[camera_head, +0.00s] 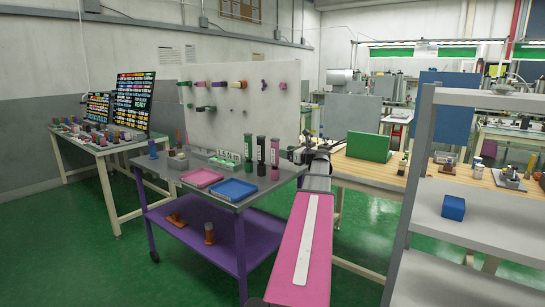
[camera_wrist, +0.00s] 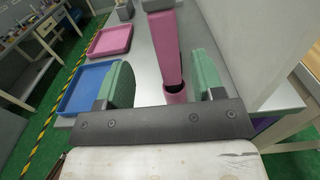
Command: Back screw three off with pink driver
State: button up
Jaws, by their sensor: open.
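My gripper (camera_head: 308,152) is at the right end of the cart's grey top in the head view. In the wrist view its two green fingers (camera_wrist: 163,85) are apart. A long pink piece (camera_wrist: 166,52) with a round, hollow near end lies between them in the picture, with gaps at both sides. I cannot tell whether this is the pink driver or one of the tall labelled columns (camera_head: 261,155). Several coloured pieces stick out of the pale upright panel (camera_head: 240,118) behind the cart. Which of them is screw three is too small to tell.
The purple cart (camera_head: 205,240) carries a pink tray (camera_head: 201,177) and a blue tray (camera_head: 232,189). Several tall columns stand close beside my gripper. A grey shelf unit (camera_head: 470,207) with a blue box (camera_head: 453,207) is at the right. Green floor lies open front left.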

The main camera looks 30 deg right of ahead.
aim_at(272, 148)
jog(key=x, duration=0.9)
jog(key=shift+w+d, duration=0.25)
grip_shut()
